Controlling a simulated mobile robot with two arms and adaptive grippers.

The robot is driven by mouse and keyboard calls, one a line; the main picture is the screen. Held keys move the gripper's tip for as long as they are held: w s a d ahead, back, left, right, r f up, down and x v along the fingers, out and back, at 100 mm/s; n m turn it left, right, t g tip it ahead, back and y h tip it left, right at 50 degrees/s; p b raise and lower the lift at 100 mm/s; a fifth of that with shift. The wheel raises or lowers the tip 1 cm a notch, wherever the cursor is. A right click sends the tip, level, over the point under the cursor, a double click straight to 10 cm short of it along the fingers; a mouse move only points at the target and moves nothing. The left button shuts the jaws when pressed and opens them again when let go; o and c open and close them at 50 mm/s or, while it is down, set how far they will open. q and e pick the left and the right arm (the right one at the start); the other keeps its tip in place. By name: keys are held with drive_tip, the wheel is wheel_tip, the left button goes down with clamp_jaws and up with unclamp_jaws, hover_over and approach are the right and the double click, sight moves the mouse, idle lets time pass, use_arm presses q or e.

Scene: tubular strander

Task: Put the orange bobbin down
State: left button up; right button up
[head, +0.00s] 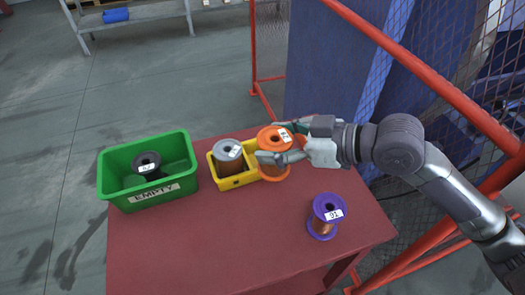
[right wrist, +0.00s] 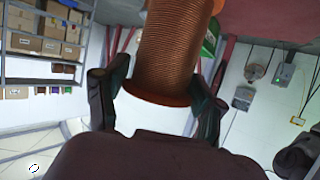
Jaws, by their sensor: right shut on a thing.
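The orange bobbin (head: 269,138), wound with copper-coloured wire, is upright at the right end of the yellow tray. My right gripper (head: 281,143) comes in from the right and is shut on it, with one finger on each side. In the right wrist view the copper winding (right wrist: 168,48) stands between the fingers of this gripper (right wrist: 160,88). The bobbin's lower end is partly hidden behind the tray and finger, and I cannot tell whether it touches the red table (head: 240,240). My left gripper is not in view.
The yellow tray (head: 232,183) holds a grey bobbin (head: 228,151). A green bin marked EMPTY (head: 118,190) holds a black bobbin (head: 147,162). A purple bobbin (head: 325,215) stands at the table's right front. A red-framed mesh guard (head: 400,45) rises behind. The table's front middle is clear.

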drive_tip(key=w+f, duration=0.3)
drive_tip(key=w+a+f, duration=0.1)
drive_tip(key=w+f, duration=0.2)
drive_tip(key=w+a+f, duration=0.1)
drive_tip(key=w+f, duration=0.2)
drive_tip(key=shift+w+a+f+p, duration=0.1)
drive_tip(key=shift+a+f+p, duration=0.05)
drive_tip(key=shift+a+p, duration=0.15)
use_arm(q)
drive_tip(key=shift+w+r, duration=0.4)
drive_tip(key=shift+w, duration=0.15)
use_arm(e)
drive_tip(key=shift+f, duration=0.1)
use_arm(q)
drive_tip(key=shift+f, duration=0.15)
use_arm(e)
drive_tip(key=shift+f, duration=0.1)
drive_tip(key=o, duration=1.7)
drive_tip(key=shift+f, duration=0.1)
